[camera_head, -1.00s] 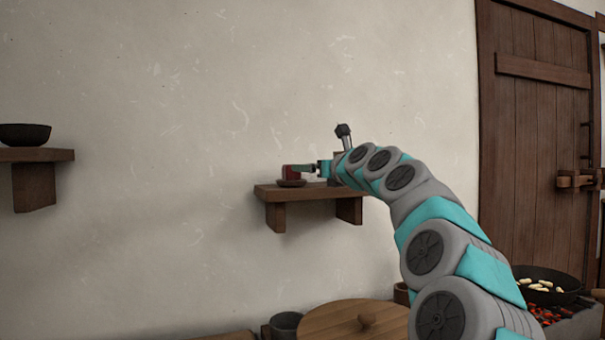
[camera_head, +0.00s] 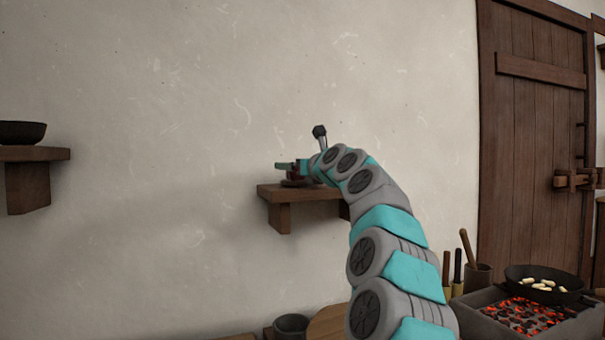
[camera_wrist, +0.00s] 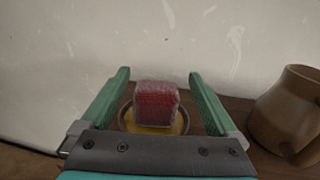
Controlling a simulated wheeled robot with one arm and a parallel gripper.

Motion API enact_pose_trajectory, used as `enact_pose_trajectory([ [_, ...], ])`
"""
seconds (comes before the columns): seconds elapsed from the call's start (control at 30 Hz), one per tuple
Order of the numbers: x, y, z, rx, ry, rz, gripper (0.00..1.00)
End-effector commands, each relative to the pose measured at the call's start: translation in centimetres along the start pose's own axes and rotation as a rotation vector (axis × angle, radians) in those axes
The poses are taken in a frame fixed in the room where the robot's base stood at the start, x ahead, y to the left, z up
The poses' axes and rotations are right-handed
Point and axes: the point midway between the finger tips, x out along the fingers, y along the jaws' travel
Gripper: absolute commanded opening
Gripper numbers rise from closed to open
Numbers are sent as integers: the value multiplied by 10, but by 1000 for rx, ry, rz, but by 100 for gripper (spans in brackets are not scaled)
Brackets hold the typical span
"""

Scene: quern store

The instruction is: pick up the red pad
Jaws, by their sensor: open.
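The red pad (camera_wrist: 157,103) is a fuzzy red block standing in a small dish (camera_wrist: 181,124) with a yellowish inside, on the wall shelf. In the wrist view it lies between the two green fingers of my gripper (camera_wrist: 160,88), with a gap on each side. My gripper (camera_head: 290,166) is open and holds nothing. In the head view my gripper and wrist are at the shelf (camera_head: 282,192), and they mostly hide the pad and dish.
A brown mug (camera_wrist: 287,112) stands on the shelf to the right of the dish. The wall is close behind. Another shelf (camera_head: 35,153) with a dark bowl (camera_head: 22,132) is at the left. A brazier with glowing coals (camera_head: 525,312) and a pan (camera_head: 543,284) is at lower right.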

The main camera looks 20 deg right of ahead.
Motion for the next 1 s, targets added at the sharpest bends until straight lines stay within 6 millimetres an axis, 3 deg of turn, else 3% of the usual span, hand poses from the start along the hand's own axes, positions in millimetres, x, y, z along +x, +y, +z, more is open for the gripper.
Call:
enact_pose_trajectory([
  [0.2, 16, 1, 0, -1, 1, 0, 95],
  [0.53, 18, 1, 0, -1, 1, 1, 94],
  [1.0, 18, 1, 0, -1, 1, 1, 41],
])
